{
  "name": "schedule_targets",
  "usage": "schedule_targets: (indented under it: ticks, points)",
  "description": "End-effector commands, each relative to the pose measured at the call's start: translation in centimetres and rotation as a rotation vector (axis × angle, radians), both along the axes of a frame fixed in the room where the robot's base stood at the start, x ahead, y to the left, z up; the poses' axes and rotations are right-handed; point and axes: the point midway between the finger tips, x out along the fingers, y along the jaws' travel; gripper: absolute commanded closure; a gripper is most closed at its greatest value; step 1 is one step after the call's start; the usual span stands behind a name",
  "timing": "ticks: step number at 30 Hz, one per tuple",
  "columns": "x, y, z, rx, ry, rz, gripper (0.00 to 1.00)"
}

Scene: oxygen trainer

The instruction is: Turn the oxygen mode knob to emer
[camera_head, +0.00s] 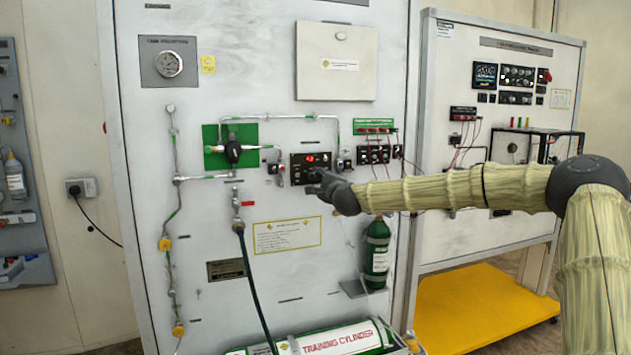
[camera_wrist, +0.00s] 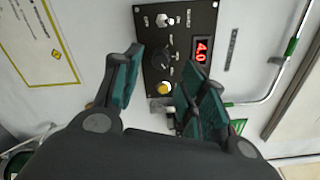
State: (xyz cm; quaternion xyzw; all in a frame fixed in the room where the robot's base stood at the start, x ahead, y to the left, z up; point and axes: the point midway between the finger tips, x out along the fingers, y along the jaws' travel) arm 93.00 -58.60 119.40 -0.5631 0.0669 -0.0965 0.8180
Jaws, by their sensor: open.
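The small black control panel (camera_head: 309,168) with a red lit display is on the white trainer board. In the wrist view the panel (camera_wrist: 187,30) fills the upper middle, its red display (camera_wrist: 201,49) showing 4.0. A dark rotary knob (camera_wrist: 161,59) with small marks around it sits left of the display; it looks like the mode knob. Its labels are too small to read. My gripper (camera_wrist: 160,62) is open, its teal fingers on either side of the knob; contact cannot be told. In the head view my gripper (camera_head: 322,188) is at the panel's lower right and hides part of it.
A row of black switches (camera_head: 374,155) is at right. Metal pipes (camera_head: 290,117) run above. A green cylinder (camera_head: 377,255) stands below my arm.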

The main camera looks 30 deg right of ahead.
Motion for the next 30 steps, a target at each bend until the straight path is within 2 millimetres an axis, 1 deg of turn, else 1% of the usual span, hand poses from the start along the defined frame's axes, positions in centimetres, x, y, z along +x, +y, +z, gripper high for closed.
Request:
schedule_targets:
  ticks: [1,6,15,21,30]
  points:
    - [-0.7,0.2,0.1,0.002,-0.002,0.001,0.58]
    - [-2.8,0.6,0.1,0.002,-0.002,0.001,0.58]
    - [-5.9,1.3,0.0,0.002,0.0,0.0,0.58]
    - [-7.1,1.7,0.0,0.001,0.0,0.0,0.58]
    - [-7.4,1.8,-0.1,0.001,0.001,0.0,0.58]
